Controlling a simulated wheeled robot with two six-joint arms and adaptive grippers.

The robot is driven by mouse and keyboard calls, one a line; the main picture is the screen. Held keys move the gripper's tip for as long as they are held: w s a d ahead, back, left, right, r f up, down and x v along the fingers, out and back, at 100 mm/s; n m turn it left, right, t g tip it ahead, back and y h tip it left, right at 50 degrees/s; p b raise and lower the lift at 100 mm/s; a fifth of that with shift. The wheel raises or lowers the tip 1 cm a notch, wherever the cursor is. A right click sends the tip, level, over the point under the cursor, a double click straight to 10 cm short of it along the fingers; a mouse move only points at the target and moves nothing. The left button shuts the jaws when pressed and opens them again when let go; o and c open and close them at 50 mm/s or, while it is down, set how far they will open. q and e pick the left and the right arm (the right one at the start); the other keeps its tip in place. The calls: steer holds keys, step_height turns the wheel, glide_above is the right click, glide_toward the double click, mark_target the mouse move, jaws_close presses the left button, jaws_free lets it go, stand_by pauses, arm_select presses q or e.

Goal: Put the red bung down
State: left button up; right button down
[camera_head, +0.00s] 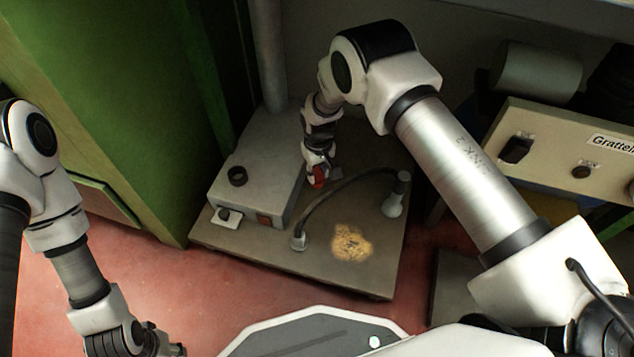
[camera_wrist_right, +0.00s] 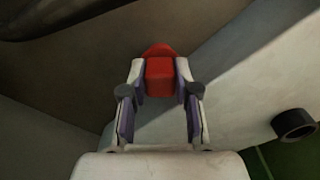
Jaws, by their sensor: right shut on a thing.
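The red bung (camera_head: 319,182) is in my right gripper (camera_head: 318,172), beside the right side of the grey box (camera_head: 262,158) and over the brown board (camera_head: 340,275). In the right wrist view the red bung (camera_wrist_right: 160,76) sits between the two fingertips of my right gripper (camera_wrist_right: 160,82), which are shut on it. Whether its underside touches the board cannot be told. My left gripper (camera_head: 165,345) is low at the left, by the bottom edge, away from the board; its jaws are too small and cut off to read.
A black ring-like piece (camera_head: 237,176) stands on the grey box. A curved dark hose (camera_head: 335,200) arches over the board just in front of the bung. A patch of pale crumbs (camera_head: 351,243) lies at the board's front. A green cabinet (camera_head: 120,110) stands left, a control panel (camera_head: 560,150) right.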

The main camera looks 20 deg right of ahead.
mark_target(318, 180)
step_height(318, 180, down, 3)
steer(key=shift+f+b, duration=0.2)
steer(key=shift+b, duration=0.4)
steer(key=shift+f, duration=0.2)
steer(key=c, duration=0.9)
jaws_free()
steer(key=shift+o, duration=0.2)
steer(key=shift+r, duration=0.15)
step_height(318, 180, up, 8)
steer(key=p, duration=0.4)
steer(key=shift+s+f, duration=0.1)
steer(key=shift+f, duration=0.15)
